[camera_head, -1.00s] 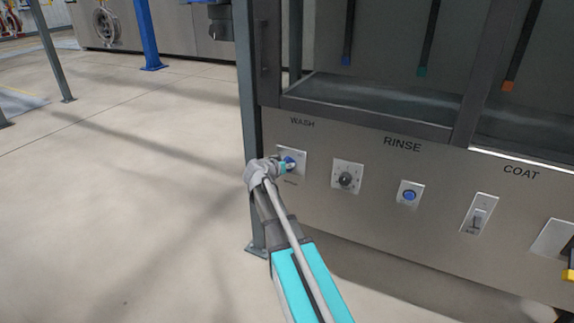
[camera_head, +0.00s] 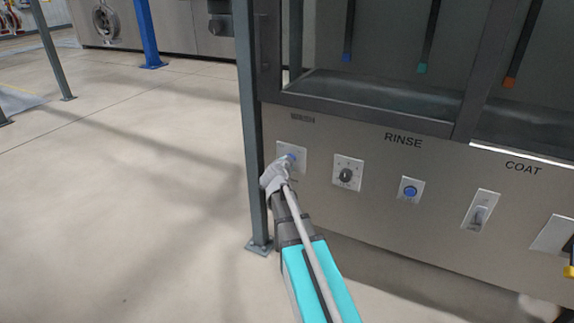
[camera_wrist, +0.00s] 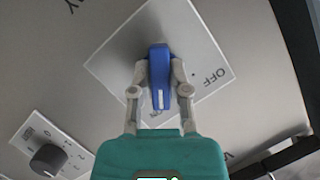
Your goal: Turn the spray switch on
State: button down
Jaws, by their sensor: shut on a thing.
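The spray switch is a blue rotary knob (camera_head: 291,157) on a white plate under the WASH label, at the left end of the panel. In the wrist view the blue knob (camera_wrist: 159,65) stands between my fingers, and its white mark points down at the ON lettering. The OFF lettering is to the right on the same plate (camera_wrist: 120,60). My gripper (camera_wrist: 159,75) is shut on the knob, one finger on each side. In the head view my gripper (camera_head: 286,164) reaches the knob from below and covers the plate's lower part.
To the right on the panel are a black dial (camera_head: 346,175), a blue round button (camera_head: 410,190) under RINSE and a lever switch (camera_head: 479,212) under COAT. A grey post (camera_head: 248,130) stands just left of the panel. The floor to the left is open.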

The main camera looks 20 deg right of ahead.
jog(key=shift+s+d+m+t, duration=0.15)
jog(key=shift+m+t, duration=0.15)
jog(key=shift+m, duration=0.3)
jog(key=c, duration=0.6)
grip_release()
